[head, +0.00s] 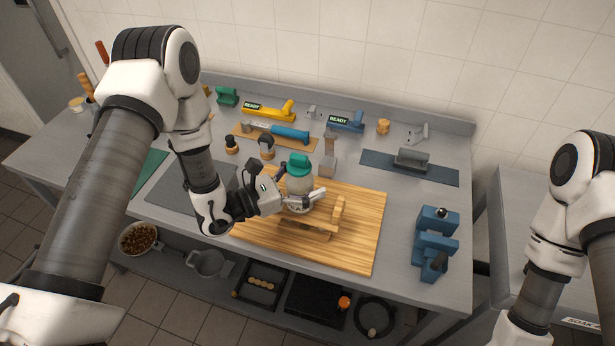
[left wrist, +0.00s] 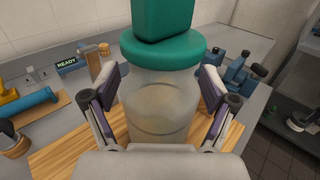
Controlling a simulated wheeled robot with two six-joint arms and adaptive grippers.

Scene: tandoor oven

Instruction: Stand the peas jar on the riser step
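The peas jar is a clear jar with pale contents and a teal lid (head: 299,163); its body (left wrist: 160,105) fills the middle of the left wrist view. My left gripper (head: 302,198) has one finger on each side of the jar body, and the pads appear to touch it. The jar is upright. A small wooden stepped stand (head: 318,226), seemingly the riser, is on the wooden board, just in front of and below the jar. The gripper partly hides the jar's base, so I cannot tell whether it rests on anything. My right gripper is out of view.
The wooden board (head: 360,240) has bare room at its right. A blue device (head: 435,240) stands right of it. Behind are a blue-handled tool (head: 290,132), a metal-headed tool (head: 329,160) and a grey block (head: 412,157) on a dark mat. Low shelves hold pans.

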